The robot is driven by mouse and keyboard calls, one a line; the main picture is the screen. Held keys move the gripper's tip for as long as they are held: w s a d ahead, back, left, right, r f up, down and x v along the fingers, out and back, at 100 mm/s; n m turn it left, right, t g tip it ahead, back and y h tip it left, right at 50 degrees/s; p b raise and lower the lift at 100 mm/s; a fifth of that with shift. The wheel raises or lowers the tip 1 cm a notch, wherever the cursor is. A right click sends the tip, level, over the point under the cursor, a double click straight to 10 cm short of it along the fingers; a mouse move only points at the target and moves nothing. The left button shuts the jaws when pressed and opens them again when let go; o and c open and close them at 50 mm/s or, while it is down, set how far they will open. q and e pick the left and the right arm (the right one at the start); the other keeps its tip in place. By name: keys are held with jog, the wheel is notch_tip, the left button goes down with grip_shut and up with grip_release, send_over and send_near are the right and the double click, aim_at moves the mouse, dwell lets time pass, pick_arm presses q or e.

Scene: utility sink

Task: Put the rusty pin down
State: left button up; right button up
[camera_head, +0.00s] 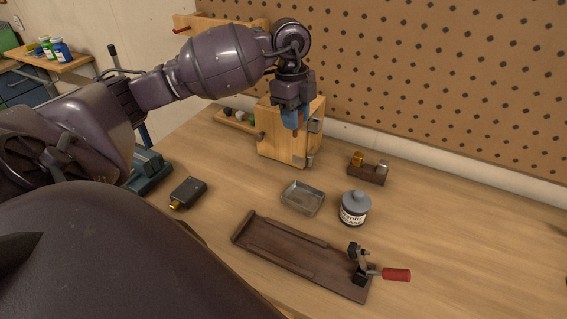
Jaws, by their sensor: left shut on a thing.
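My left gripper (294,119) reaches in from the upper left and points down, its blue fingers in front of the wooden block (283,146). Whether the fingertips touch the block cannot be told. A small metal tray (303,198) lies on the bench in front of the block, and it looks empty. My right gripper is not in view.
A grey-lidded jar (354,208) stands right of the tray. A brown holder (367,172) with brass and steel pieces sits behind it. A dark fixture (290,254) with a red-handled clamp (392,274) lies in front. A black box (188,192) lies left. The right bench is clear.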

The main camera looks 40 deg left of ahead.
pick_arm(q)
jog(key=shift+s+d+r+n, duration=0.15)
jog(key=shift+d+r+n, duration=0.05)
jog(key=shift+r+n, duration=0.1)
jog(key=shift+a+f, duration=0.1)
jog(key=shift+f+n, duration=0.25)
jog(key=shift+n, duration=0.05)
send_over(294, 195)
notch_tip(294, 195, down, 14)
notch_tip(294, 195, down, 6)
jog(key=shift+s+r, duration=0.1)
jog(key=shift+r, duration=0.15)
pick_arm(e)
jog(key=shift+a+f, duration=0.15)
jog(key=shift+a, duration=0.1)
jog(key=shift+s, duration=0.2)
